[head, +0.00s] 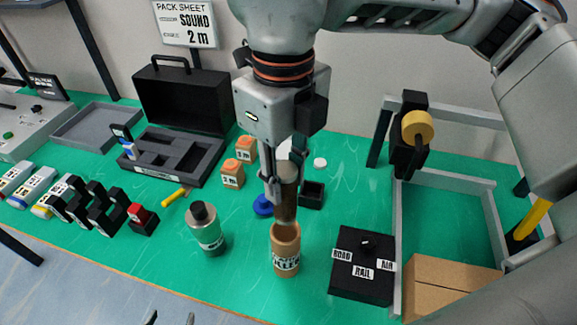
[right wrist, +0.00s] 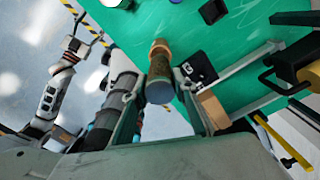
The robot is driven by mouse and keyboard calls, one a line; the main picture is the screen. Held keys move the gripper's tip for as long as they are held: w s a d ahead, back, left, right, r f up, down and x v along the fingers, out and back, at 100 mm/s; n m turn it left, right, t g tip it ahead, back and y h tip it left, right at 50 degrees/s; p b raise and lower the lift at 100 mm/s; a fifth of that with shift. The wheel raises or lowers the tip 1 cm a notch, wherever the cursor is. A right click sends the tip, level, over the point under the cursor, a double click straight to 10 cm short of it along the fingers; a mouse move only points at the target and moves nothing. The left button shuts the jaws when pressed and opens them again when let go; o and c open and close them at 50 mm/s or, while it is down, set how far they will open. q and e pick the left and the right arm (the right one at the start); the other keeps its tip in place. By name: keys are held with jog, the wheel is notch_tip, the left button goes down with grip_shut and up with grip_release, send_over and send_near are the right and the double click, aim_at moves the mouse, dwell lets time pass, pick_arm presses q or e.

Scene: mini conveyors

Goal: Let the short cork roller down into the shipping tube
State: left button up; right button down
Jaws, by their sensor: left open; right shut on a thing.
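The brown cork roller (head: 286,203) is upright in my right gripper (head: 285,190), which is shut on it. The tan shipping tube (head: 286,262) stands upright on the green table directly below. The roller's lower end is at the tube's open mouth; I cannot tell whether it is inside the rim. In the right wrist view the roller's grey end face (right wrist: 159,93) shows between the fingers (right wrist: 162,100), with the tube (right wrist: 160,48) beyond, roughly in line. My left gripper (head: 170,318) shows only its fingertips at the bottom edge, apart and empty.
A grey-green bottle (head: 206,232) stands left of the tube. A black box (head: 361,270) with ROAD, RAIL and AIR labels is to the right. A blue cap (head: 263,206) and small black box (head: 312,194) lie behind. An open black case (head: 180,150) is further back.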

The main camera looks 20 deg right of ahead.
aim_at(285, 222)
jog(key=shift+w, duration=0.1)
jog(key=shift+f+b, duration=0.15)
jog(key=shift+b, duration=0.45)
jog(key=shift+f+b, duration=2.55)
jog(key=shift+f, duration=0.35)
jog(key=shift+f+b, duration=0.95)
jog(key=shift+f, duration=0.4)
jog(key=shift+f+b, duration=0.45)
jog(key=shift+f, duration=0.2)
jog(key=shift+f+b, duration=0.4)
jog(key=shift+f, duration=0.75)
jog(key=shift+b, duration=0.3)
